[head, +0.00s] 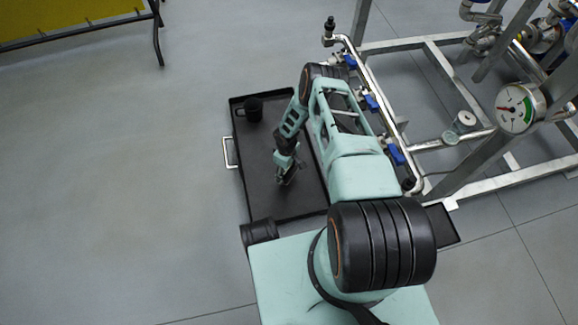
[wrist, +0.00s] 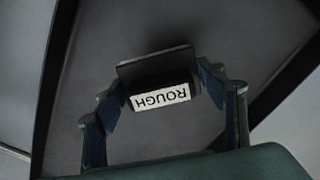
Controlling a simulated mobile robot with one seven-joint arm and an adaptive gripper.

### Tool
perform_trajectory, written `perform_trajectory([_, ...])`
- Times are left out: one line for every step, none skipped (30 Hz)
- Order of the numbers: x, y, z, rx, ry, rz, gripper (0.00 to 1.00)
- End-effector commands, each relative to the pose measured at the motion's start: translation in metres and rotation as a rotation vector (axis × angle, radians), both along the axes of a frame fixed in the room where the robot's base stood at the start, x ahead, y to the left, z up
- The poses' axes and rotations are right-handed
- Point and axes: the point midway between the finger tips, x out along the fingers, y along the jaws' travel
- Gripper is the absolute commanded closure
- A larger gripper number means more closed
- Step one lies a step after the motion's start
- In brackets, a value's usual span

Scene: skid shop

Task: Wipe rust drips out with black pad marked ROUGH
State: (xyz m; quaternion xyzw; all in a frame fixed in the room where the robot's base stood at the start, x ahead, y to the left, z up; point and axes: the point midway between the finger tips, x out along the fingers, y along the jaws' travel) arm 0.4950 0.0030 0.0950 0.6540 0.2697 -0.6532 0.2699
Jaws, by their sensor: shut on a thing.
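The black pad (wrist: 155,67) shows in the wrist view between my fingers. A white label (wrist: 160,97) on it reads ROUGH, upside down in that picture. My gripper (wrist: 163,90) is shut on the pad, with one finger at each end. In the head view my gripper (head: 287,176) is low over the black tray (head: 270,207), near its middle. I cannot tell whether the pad touches the tray floor. No rust drips can be made out on the visible floor; my arm hides part of the tray's right side.
A black cup-like container (head: 253,109) stands in the tray's far left corner. A metal handle (head: 229,152) sticks out on the left side. A pipe frame with blue valves (head: 371,102) and a gauge (head: 516,108) stands at the right. The grey floor at left is clear.

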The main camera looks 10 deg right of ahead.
Motion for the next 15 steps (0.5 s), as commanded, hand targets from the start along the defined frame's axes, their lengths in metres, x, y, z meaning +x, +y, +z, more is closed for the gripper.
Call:
perform_trajectory([0.001, 0.001, 0.007, 0.0, 0.0, 0.0, 0.55])
perform_trajectory([0.002, 0.002, 0.01, 0.0, 0.0, 0.0, 0.55])
perform_trajectory([0.003, 0.002, 0.013, -0.001, -0.001, 0.001, 0.55])
perform_trajectory([0.004, 0.003, 0.016, -0.001, -0.001, 0.001, 0.55])
perform_trajectory([0.005, 0.004, 0.019, -0.001, -0.001, 0.001, 0.55])
perform_trajectory([0.005, 0.004, 0.022, -0.001, 0.001, 0.001, 0.55])
perform_trajectory([0.006, 0.005, 0.025, -0.001, 0.001, 0.001, 0.55])
perform_trajectory([0.007, 0.006, 0.028, -0.001, 0.001, 0.001, 0.55])
perform_trajectory([0.008, 0.006, 0.031, -0.001, 0.001, 0.0, 0.55])
perform_trajectory([0.008, 0.007, 0.033, -0.001, 0.001, 0.0, 0.55])
perform_trajectory([0.009, 0.007, 0.035, -0.001, 0.001, -0.001, 0.55])
perform_trajectory([0.009, 0.008, 0.037, -0.001, 0.001, -0.001, 0.55])
perform_trajectory([0.01, 0.008, 0.038, -0.001, 0.001, -0.001, 0.55])
perform_trajectory([0.01, 0.008, 0.038, -0.001, 0.001, -0.001, 0.55])
perform_trajectory([0.01, 0.008, 0.039, -0.001, 0.001, -0.001, 0.55])
